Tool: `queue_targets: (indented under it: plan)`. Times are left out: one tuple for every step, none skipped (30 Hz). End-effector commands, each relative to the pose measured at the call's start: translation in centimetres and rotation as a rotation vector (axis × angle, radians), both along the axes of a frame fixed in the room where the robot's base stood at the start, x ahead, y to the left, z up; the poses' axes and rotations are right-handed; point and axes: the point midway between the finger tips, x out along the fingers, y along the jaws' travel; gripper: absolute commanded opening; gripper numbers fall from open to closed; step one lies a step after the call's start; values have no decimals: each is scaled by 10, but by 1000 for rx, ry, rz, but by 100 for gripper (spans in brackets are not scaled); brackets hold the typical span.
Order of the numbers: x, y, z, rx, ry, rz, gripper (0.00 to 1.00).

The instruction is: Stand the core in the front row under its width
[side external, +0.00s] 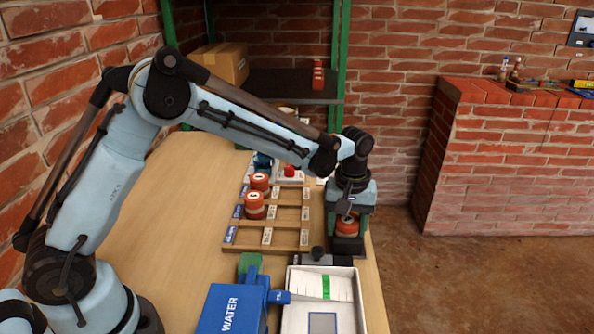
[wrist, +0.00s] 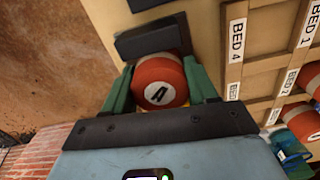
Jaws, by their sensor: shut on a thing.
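My gripper (side external: 347,222) is shut on an orange-red core (wrist: 160,81) with a white, marked top; the mark is too small to read surely. The green fingers sit on either side of the core in the wrist view. In the side view the core (side external: 347,227) is at the table's right edge, just above or on a dark block (side external: 348,244); I cannot tell whether they touch. The wooden rack (side external: 290,238) lies left of my gripper, with blue and white labels. Two orange-red cores (side external: 259,182) (side external: 254,206) stand in its left part. The width labels are unreadable.
A white tray with a scale (side external: 345,286) and a blue WATER box (side external: 229,309) stand at the front. The table's left side is clear.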

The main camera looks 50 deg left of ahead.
Motion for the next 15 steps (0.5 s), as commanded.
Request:
queue_targets:
  plan:
    - [0,0,0,0,0,0,18]
    - [0,0,0,0,0,0,14]
    - [0,0,0,0,0,0,12]
    - [0,0,0,0,0,0,11]
    - [0,0,0,0,0,0,11]
    - [0,0,0,0,0,0,11]
    - [0,0,1,0,0,0,11]
    - [0,0,1,0,0,0,11]
    - [0,0,3,0,0,0,11]
    - [0,0,5,0,0,0,11]
    - [0,0,7,0,0,0,11]
    - [0,0,12,0,0,0,11]
    - [0,0,16,0,0,0,11]
    - [0,0,21,0,0,0,11]
    - [0,0,28,0,0,0,11]
